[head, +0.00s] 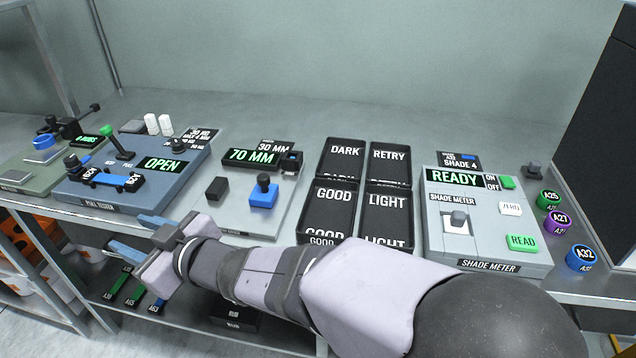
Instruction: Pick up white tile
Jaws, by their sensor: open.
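A small white square piece with a dark grey knob on top, which looks like the white tile (458,227), sits on the face of the shade meter (485,264) at the right. My gripper (130,233) is at the left, in front of the pull tester, with its blue-tipped fingers pointing left. It is open, with nothing seen between the fingers. It is far from the white piece, and my arm stretches across the front of the bench between them.
Four black trays marked DARK, RETRY, GOOD and LIGHT (388,222) stand left of the shade meter. The pull tester (130,190) is at the left. Webbing rolls (582,258) line the right.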

